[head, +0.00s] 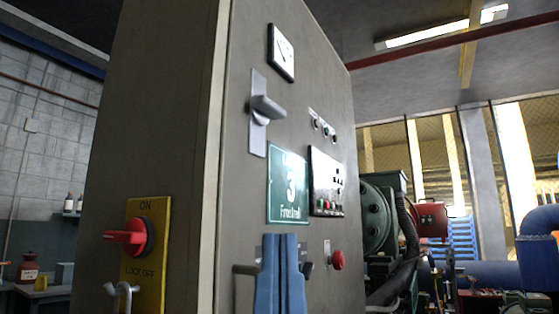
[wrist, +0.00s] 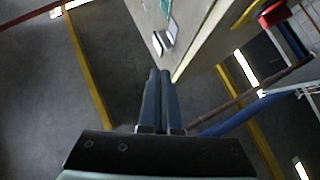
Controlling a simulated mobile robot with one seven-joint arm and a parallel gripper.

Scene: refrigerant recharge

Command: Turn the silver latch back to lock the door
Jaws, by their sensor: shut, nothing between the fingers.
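The grey cabinet door (head: 240,170) looks closed in the head view. On its upper part is a silver latch (head: 265,108), a lever sticking out from a tall narrow plate. My gripper (head: 281,238) shows as two blue fingers pressed together, empty. In the head view it stands lower than the latch, in front of the lower door. In the wrist view my fingertips (wrist: 159,73) point toward the cabinet face (wrist: 205,20). A small silver fitting (wrist: 163,42) shows just beyond them; I cannot tell whether it is the latch. I see no contact with the latch.
A gauge (head: 282,53), a green sign (head: 287,185), a button panel (head: 326,182) and a red knob (head: 338,260) are on the door. A red switch (head: 130,237) on a yellow plate is on the cabinet's left side. Machinery (head: 385,225) stands at right.

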